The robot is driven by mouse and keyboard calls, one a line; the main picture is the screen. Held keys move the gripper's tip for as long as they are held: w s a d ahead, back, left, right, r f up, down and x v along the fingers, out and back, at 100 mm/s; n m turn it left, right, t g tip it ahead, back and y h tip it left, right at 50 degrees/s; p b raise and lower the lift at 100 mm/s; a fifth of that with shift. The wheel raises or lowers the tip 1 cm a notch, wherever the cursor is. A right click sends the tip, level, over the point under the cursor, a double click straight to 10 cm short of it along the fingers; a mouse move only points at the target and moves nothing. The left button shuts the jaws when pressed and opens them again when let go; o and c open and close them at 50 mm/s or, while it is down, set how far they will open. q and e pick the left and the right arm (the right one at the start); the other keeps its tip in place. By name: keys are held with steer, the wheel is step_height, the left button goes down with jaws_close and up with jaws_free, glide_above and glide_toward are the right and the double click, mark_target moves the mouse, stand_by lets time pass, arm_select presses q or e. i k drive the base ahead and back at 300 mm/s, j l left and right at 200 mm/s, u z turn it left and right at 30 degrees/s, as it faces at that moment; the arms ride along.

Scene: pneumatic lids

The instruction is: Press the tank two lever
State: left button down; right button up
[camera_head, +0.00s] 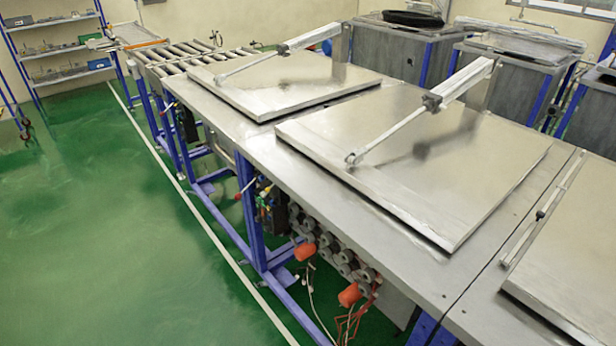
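A long steel bench holds flat metal lids: a far lid (290,80), a middle lid (420,165) and a partly cut-off near lid (580,270). All lie flat. A pneumatic cylinder arm (305,40) reaches over the far lid and another (462,80) over the middle lid. Below the bench's front edge are two orange-red knobs, one (305,251) farther and one (350,295) nearer, beside a cluster of grey round fittings (340,257). I cannot tell which of these is the tank two lever. Neither of my grippers is in view.
Open green floor (90,220) lies left of the bench, with a white line (200,220) along it. Blue legs (250,210) and loose hoses (315,300) stand under the bench. A roller conveyor (180,55), blue shelves (60,50) and grey tanks (400,50) are behind.

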mark_target(237, 196)
steer(key=i+j+z, duration=0.65)
steer(key=j+z, duration=0.15)
steer(key=i+j+z, duration=0.25)
steer(key=j, duration=0.25)
steer(key=k, duration=0.1)
